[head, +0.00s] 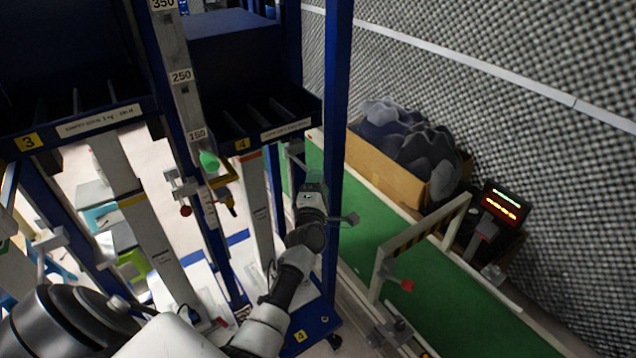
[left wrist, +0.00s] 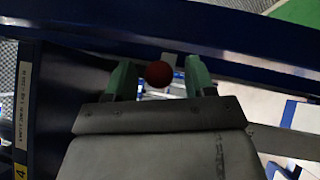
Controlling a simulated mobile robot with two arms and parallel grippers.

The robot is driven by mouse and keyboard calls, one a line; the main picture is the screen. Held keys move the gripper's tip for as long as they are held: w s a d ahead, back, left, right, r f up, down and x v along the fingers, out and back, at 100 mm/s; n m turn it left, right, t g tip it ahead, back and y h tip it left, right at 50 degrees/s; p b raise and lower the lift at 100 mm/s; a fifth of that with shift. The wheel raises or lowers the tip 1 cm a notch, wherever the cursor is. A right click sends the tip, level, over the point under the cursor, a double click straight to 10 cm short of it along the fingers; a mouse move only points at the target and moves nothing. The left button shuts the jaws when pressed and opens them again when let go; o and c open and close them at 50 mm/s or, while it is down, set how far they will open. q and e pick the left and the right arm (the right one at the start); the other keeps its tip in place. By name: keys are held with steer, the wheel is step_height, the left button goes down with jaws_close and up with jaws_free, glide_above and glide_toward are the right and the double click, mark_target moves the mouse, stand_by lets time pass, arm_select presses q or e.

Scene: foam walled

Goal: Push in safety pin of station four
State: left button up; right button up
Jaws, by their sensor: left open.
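A round dark red knob (left wrist: 159,74), which looks like the safety pin's head, shows in the left wrist view in front of a blue beam (left wrist: 100,40). My left gripper (left wrist: 160,78) is open, with one green fingertip on each side of the knob and a gap on both sides. In the head view my left gripper (head: 313,182) is beside the blue post (head: 338,110) at station four, marked by a yellow 4 sign (head: 242,144). The knob between the fingers cannot be made out there. My right gripper is not in view.
A metal lever (head: 345,218) sticks out just right of my gripper. Another red knob (head: 186,210) is on the scale column to the left. A green conveyor (head: 440,310) with a metal gate (head: 420,240) and a cardboard box (head: 395,175) lie to the right.

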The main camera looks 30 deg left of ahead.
mark_target(302, 165)
arm_select(q)
jaws_close()
steer(key=w+a+b, duration=0.3)
steer(key=a+b, duration=0.2)
steer(key=a, duration=0.3)
steer(key=shift+w, duration=0.15)
steer(key=shift+c, duration=2.2)
jaws_free()
steer(key=shift+a+r, duration=0.1)
steer(key=o, duration=0.4)
steer(key=shift+w+a, duration=0.1)
steer(key=shift+o, duration=0.2)
